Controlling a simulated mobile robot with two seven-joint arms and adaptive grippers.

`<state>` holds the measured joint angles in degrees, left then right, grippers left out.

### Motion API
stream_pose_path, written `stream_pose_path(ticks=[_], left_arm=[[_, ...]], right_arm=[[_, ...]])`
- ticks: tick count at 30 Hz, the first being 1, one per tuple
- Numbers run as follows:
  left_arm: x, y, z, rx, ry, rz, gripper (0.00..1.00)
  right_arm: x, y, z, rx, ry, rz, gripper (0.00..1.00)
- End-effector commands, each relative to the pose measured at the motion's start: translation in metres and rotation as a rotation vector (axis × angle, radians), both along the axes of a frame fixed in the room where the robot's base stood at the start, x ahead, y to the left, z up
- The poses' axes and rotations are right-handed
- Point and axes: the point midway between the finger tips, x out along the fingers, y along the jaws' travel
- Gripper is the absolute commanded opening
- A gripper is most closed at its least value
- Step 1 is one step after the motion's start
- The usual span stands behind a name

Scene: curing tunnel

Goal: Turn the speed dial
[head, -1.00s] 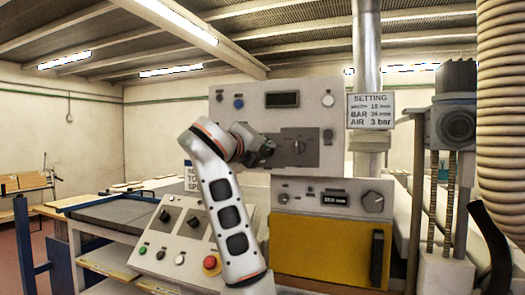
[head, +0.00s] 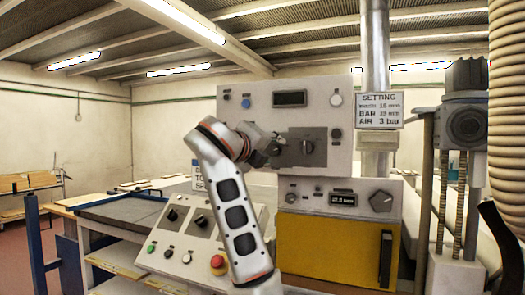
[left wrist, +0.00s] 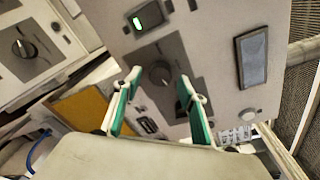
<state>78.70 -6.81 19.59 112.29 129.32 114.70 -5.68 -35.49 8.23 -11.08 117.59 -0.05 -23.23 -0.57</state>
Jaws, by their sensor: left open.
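A dark round dial (head: 307,146) sits on a grey plate on the upper panel (head: 328,172). Its label cannot be read. My left gripper (head: 279,146) is open and empty, just left of this dial in the head view. In the left wrist view a dark dial (left wrist: 160,73) with a pale pointer mark lies beyond and between the two green-padded fingertips of the open gripper (left wrist: 160,80). A gap seems to remain between fingers and dial; contact cannot be told. My right gripper is not in view.
A sloped console with dark knobs (head: 172,214) and a red mushroom button (head: 218,262) is below left. A grey knob (head: 381,201) sits beside a small display (head: 343,199), above a yellow door (head: 325,250). A setting sign (head: 379,110) stands at right.

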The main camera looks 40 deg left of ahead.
Motion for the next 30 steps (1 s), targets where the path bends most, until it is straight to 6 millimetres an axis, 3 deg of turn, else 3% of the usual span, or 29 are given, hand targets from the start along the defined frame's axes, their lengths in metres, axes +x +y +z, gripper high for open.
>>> stream_pose_path(ticks=[16,24,30], left_arm=[[-0.089,-0.017,0.011,0.002,-0.007,0.002,0.42],[-0.108,-0.022,0.012,0.002,-0.002,0.002,0.42],[-0.112,-0.022,0.012,0.001,-0.003,0.001,0.42]], right_arm=[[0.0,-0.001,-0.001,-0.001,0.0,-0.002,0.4],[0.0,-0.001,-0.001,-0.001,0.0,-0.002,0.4],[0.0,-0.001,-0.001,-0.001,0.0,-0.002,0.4]])
